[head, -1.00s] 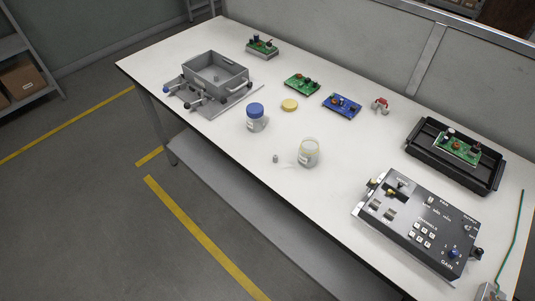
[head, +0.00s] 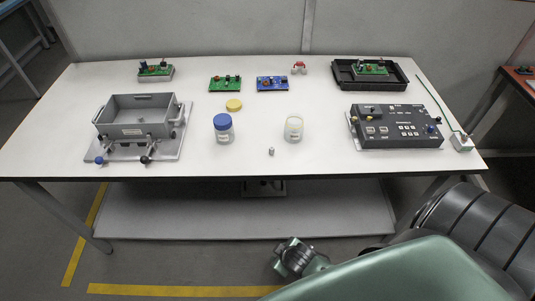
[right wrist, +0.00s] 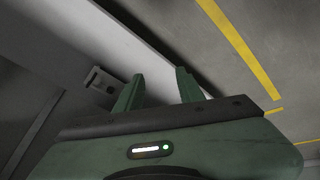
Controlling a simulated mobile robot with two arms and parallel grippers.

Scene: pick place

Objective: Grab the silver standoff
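The silver standoff (head: 271,151) is a tiny grey cylinder standing near the front edge of the white table (head: 330,165), in front of and between two jars. My right arm comes in at the lower right of the head view, in front of and below the tabletop; its fingers cannot be made out there. In the right wrist view my right gripper (right wrist: 159,73) has its two green fingers apart with nothing between them. The standoff does not show in that view. My left gripper is not in view.
A blue-lidded jar (head: 223,130) and an open jar (head: 293,129) stand close behind the standoff. A grey bin fixture (head: 135,121) is at left, a black control box (head: 398,128) at right. Circuit boards and a black tray (head: 342,79) lie farther back. Table around the standoff is clear.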

